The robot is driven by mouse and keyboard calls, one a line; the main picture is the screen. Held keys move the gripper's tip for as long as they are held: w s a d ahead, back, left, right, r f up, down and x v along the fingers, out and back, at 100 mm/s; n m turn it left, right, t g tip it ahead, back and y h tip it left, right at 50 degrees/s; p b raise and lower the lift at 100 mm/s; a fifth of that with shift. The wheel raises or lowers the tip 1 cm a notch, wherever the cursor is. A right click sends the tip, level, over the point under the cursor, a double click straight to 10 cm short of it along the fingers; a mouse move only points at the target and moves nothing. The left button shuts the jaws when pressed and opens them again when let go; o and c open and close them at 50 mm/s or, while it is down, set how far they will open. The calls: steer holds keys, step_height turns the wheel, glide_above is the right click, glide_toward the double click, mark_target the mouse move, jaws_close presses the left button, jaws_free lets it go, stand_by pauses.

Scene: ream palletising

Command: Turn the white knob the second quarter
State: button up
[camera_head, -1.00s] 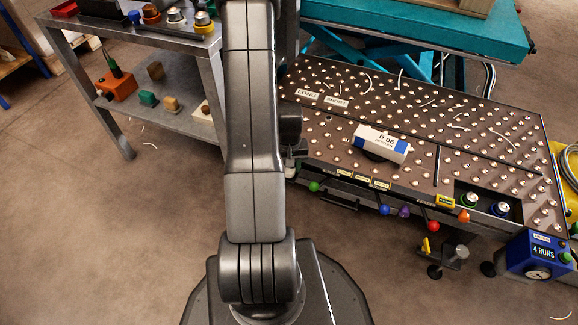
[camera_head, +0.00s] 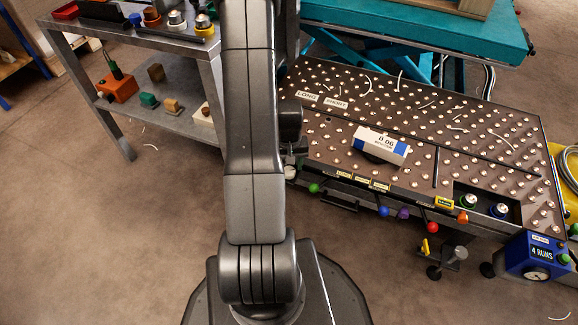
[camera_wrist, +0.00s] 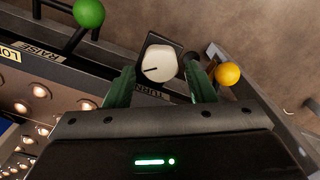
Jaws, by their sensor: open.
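The white knob (camera_wrist: 159,62) is round with a dark pointer line and sits on a dark square plate above a label reading TURN in the wrist view. My gripper (camera_wrist: 163,78) is open, its two green fingers on either side of the knob's lower part. I cannot tell whether the fingers touch it. In the head view the white knob (camera_head: 290,172) shows small at the table's left front edge, just right of my arm, and the fingers are mostly hidden there.
A green ball handle (camera_wrist: 89,13) and a yellow ball (camera_wrist: 228,74) flank the knob. The ball-studded table (camera_head: 480,145) carries a white-and-blue ream (camera_head: 381,145). Several coloured levers line its front edge. A grey shelf cart (camera_head: 185,125) stands left of my arm.

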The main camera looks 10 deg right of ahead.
mark_target(289, 170)
step_height(289, 170, up, 12)
steer(key=p, duration=0.3)
steer(key=shift+f, duration=0.1)
step_height(289, 170, down, 14)
steer(key=m+b, duration=0.5)
steer(key=m, duration=0.5)
steer(key=shift+m+b, duration=0.35)
steer(key=shift+m, duration=0.05)
steer(key=shift+c, duration=0.4)
